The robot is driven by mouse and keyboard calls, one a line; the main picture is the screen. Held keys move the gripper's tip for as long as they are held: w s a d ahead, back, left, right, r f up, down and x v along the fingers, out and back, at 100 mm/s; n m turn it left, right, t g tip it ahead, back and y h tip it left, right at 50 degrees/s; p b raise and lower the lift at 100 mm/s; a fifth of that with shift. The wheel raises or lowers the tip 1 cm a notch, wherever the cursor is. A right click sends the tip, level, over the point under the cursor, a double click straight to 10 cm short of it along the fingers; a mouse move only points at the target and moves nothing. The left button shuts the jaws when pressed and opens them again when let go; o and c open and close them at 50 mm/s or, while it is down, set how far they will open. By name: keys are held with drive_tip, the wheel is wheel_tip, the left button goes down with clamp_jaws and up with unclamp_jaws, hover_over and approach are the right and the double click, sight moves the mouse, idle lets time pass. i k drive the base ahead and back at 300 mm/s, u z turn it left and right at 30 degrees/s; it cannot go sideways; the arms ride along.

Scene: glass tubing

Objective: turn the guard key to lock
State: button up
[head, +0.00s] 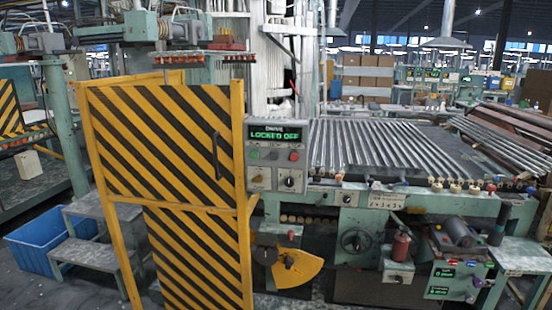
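A grey control panel (274,155) stands at the right edge of a guard gate (165,160) striped yellow and black. Its green display (275,135) reads "DRIVE" and "LOCKED OFF". Below the display are a green button and a red button (293,156). Lower on the panel are two small square switch plates, a left one (258,179) and a right one with a dark round knob (289,181). I cannot tell which of them is the guard key, nor how it is turned. The gate appears closed, with a dark handle (217,155). My gripper is not in view.
A bed of glass tubes (380,145) on a green machine frame lies right of the panel. A handwheel (355,241) and a yellow quadrant plate (298,268) sit below. Steps (95,255) and a blue crate (45,240) stand at left.

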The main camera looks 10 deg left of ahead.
sight(259, 179)
drive_tip(key=u, duration=0.7)
drive_tip(key=k, duration=1.35)
drive_tip(key=u, duration=0.35)
drive_tip(key=i, duration=1.6)
drive_tip(key=z, duration=0.3)
